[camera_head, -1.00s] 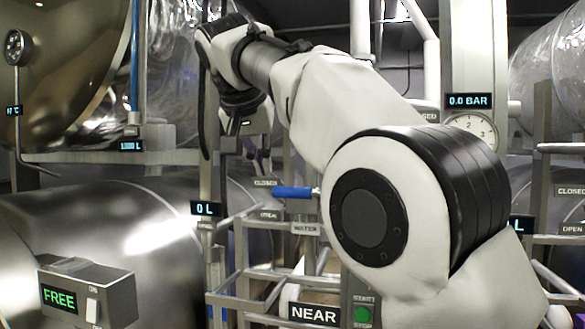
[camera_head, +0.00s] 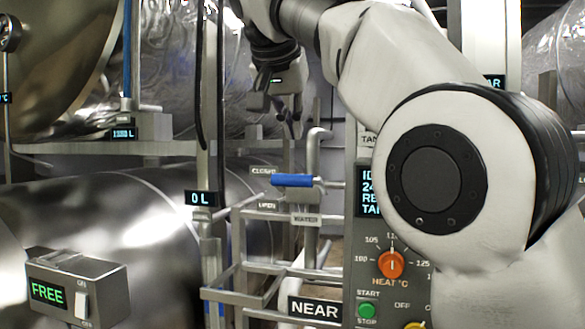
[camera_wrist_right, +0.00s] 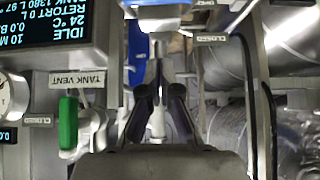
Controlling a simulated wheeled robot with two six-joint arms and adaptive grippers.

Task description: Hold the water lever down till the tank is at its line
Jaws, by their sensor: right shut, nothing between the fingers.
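In the right wrist view the gripper (camera_wrist_right: 158,92) shows from behind, with a blue part (camera_wrist_right: 154,3) at the top edge, probably the handle. The tank display (camera_head: 124,133) seems to read 1380 L. A nearer display (camera_head: 201,198) reads 0 L. The left gripper is not in view.
A control panel with an orange heat dial (camera_head: 391,264) and green start button (camera_head: 367,310) stands right of the lever, partly behind my right arm. A green tank vent handle (camera_wrist_right: 68,123) shows in the wrist view. Metal rails (camera_head: 235,290) run below the lever.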

